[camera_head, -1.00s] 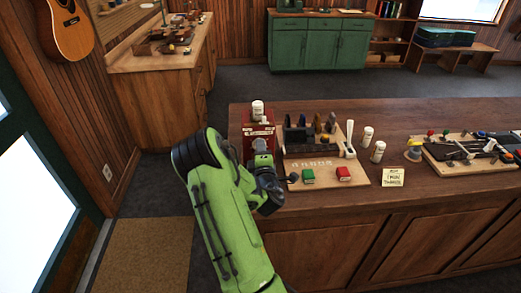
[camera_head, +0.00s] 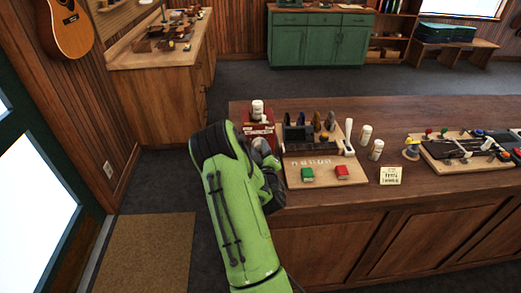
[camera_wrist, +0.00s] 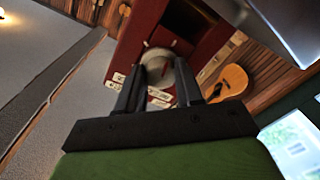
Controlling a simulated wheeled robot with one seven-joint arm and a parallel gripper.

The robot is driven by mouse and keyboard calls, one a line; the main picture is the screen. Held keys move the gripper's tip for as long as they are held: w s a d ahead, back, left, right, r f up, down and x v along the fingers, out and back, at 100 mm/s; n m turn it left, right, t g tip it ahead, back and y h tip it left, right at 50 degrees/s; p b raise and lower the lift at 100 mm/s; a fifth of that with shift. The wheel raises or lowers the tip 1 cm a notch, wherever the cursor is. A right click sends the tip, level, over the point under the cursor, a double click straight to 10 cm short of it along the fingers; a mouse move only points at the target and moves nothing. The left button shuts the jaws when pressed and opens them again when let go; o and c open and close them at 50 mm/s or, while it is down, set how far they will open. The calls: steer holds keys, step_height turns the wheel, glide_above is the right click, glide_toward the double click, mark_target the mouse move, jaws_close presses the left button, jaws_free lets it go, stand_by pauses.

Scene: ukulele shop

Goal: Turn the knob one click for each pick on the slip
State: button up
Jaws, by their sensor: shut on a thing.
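A dark red box (camera_head: 255,128) stands at the left end of the wooden counter, with a white jar on top. In the wrist view the red box (camera_wrist: 197,52) fills the upper middle, and a round greyish knob (camera_wrist: 158,58) with a red mark is on its face. White labels with dark marks lie around the knob. My gripper (camera_wrist: 160,68) has its two dark fingers on either side of the knob, shut on it. In the head view my arm hides the knob and fingertips. A pale yellow slip (camera_head: 390,176) stands on the counter; its writing is too small to read.
A tool board (camera_head: 465,162) lies farther right. The counter's front edge is clear.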

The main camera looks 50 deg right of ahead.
steer(key=shift+r+m, duration=0.15)
steer(key=shift+m, duration=0.45)
steer(key=shift+w, duration=0.1)
steer(key=o, duration=1)
steer(key=shift+o, duration=0.2)
